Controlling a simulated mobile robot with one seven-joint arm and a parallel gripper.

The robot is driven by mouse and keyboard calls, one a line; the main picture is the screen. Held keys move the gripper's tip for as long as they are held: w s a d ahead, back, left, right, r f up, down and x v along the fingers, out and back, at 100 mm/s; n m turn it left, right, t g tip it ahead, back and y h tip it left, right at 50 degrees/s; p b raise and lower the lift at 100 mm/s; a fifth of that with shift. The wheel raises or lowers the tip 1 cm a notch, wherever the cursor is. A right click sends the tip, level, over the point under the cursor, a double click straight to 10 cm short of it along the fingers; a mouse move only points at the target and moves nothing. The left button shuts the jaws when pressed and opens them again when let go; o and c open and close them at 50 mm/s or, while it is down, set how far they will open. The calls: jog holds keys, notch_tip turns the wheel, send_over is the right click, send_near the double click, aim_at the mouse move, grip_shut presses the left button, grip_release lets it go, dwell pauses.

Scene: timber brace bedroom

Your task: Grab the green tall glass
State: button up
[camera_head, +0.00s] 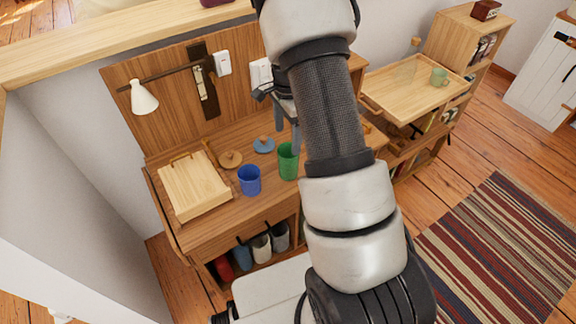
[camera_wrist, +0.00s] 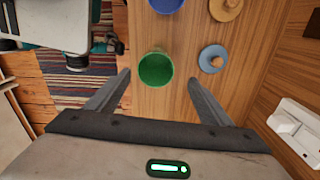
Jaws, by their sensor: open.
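The green tall glass (camera_head: 288,161) stands upright on the wooden counter, just left of my arm in the head view. In the wrist view the green glass (camera_wrist: 156,69) is seen from above, between and slightly beyond my two fingertips. My gripper (camera_wrist: 158,78) is open and empty, with a finger on each side of the glass and a gap to both. In the head view my gripper (camera_head: 285,122) is partly hidden by my own arm and hangs above the counter behind the glass. I cannot tell its exact height above the glass.
A blue cup (camera_head: 249,180) stands left of the glass. A blue lid (camera_head: 264,145) and a wooden lid (camera_head: 230,159) lie behind. A wooden box (camera_head: 194,186) sits at the counter's left. A wall lamp (camera_head: 143,98) juts out at the back. A wooden tray (camera_head: 408,88) is at right.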

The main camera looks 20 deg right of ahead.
aim_at(287, 146)
notch_tip(287, 146, down, 5)
jog(key=shift+f+b, duration=0.1)
jog(key=shift+b, duration=0.25)
jog(key=f, duration=0.2)
jog(key=s+f+b, duration=0.1)
jog(key=f, duration=0.1)
jog(key=shift+f, duration=0.25)
jog(key=shift+w+f, duration=0.1)
jog(key=shift+f, duration=0.3)
jog(key=shift+c, duration=0.5)
jog(key=c, duration=1.2)
jog(key=shift+r, duration=0.1)
